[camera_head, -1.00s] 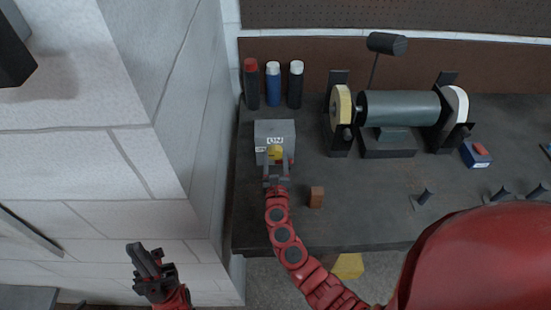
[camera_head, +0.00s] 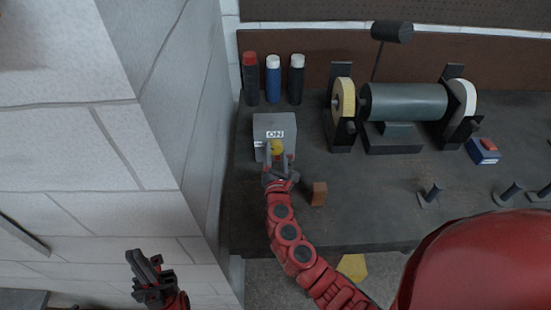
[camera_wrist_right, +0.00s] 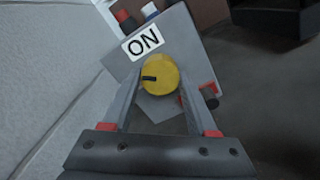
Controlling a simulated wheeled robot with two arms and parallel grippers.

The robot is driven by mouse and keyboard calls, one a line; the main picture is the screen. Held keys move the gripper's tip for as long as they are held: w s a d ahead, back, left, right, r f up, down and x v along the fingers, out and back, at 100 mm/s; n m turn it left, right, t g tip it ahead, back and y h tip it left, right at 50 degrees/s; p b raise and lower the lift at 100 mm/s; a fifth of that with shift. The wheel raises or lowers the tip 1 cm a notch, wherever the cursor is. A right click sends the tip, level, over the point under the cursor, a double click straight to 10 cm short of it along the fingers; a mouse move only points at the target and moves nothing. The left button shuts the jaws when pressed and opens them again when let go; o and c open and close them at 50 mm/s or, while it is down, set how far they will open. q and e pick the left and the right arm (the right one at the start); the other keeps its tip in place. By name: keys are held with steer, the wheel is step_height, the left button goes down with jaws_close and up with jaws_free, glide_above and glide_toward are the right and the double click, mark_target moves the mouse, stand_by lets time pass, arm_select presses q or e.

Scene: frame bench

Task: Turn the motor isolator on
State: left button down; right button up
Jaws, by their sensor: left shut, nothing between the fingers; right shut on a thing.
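The motor isolator is a grey box (camera_head: 274,125) near the left end of the bench, with a white ON label on top. Its round yellow knob (camera_head: 277,147) also shows in the right wrist view (camera_wrist_right: 160,76), with a short black mark toward the left side of its face. My right gripper (camera_head: 279,162) is shut on the knob, with one finger at each side in the wrist view (camera_wrist_right: 158,100). My left gripper (camera_head: 143,262) is shut and empty, low at the left, away from the bench.
Three bottles (camera_head: 273,80) stand behind the isolator. A bench grinder (camera_head: 404,102) is to the right, with a blue box with a red top (camera_head: 484,151) beside it. A small brown block (camera_head: 318,194) lies close to my right wrist. A white wall (camera_head: 196,120) borders the left.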

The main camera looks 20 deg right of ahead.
steer(key=m+b, duration=0.6)
steer(key=shift+f+m, duration=0.3)
steer(key=m+b, duration=0.4)
steer(key=shift+r, duration=0.15)
steer(key=o, duration=1.4)
steer(key=shift+r, duration=0.1)
